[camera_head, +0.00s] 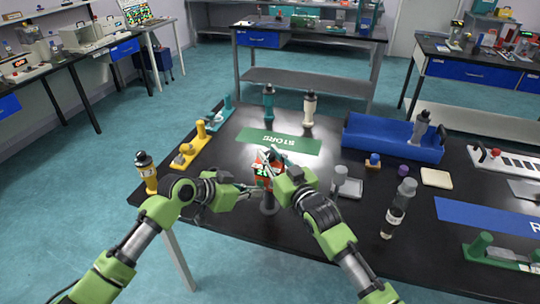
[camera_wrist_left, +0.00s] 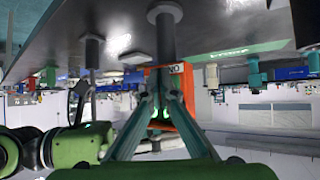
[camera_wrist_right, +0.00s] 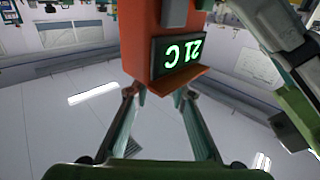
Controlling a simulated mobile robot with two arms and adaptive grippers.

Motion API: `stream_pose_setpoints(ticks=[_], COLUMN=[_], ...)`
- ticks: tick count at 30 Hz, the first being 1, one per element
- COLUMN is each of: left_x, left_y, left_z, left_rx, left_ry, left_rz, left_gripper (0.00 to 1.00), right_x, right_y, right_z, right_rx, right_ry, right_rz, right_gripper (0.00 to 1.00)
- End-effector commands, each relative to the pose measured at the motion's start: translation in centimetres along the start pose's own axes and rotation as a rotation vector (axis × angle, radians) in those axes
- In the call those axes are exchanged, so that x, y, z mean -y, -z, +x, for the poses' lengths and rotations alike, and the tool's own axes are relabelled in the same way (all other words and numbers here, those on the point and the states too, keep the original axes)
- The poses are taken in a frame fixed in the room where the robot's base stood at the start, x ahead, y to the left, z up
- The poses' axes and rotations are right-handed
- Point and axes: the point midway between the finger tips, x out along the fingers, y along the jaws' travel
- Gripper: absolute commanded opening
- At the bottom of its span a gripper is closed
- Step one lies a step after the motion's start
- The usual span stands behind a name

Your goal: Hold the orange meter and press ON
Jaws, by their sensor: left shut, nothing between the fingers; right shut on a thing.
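The orange meter (camera_head: 261,169) is upright near the front edge of the black table, with a lit green display. My right gripper (camera_head: 271,157) is shut on it from above right. In the right wrist view the meter (camera_wrist_right: 158,35) sits at the fingertips, and its display reads 21 C, upside down. My left gripper (camera_head: 254,189) is shut and empty at the meter's lower left.
A green STORE mat (camera_head: 279,142) lies behind the meter. A grey tray (camera_head: 348,188), clear bottle (camera_head: 398,211) and blue bin (camera_head: 390,139) are right.

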Motion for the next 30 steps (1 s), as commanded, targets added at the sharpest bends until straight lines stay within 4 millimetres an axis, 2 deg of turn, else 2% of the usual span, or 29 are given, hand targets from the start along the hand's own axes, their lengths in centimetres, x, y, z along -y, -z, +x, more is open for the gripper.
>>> stream_pose_setpoints(ticks=[18,30], left_x=[-2.8,-3.0], left_y=[-2.9,-3.0], left_z=[-3.8,-4.2], left_rx=[0.001,0.000], left_ry=[0.000,0.000], left_rz=[0.001,0.000], left_gripper=[0.00,0.00], right_x=[0.0,0.0], right_y=[-0.1,-0.1], right_z=[0.0,0.0], right_rx=[0.002,0.002], right_ry=[0.000,0.000], right_rz=[0.000,0.000], right_gripper=[0.00,0.00])
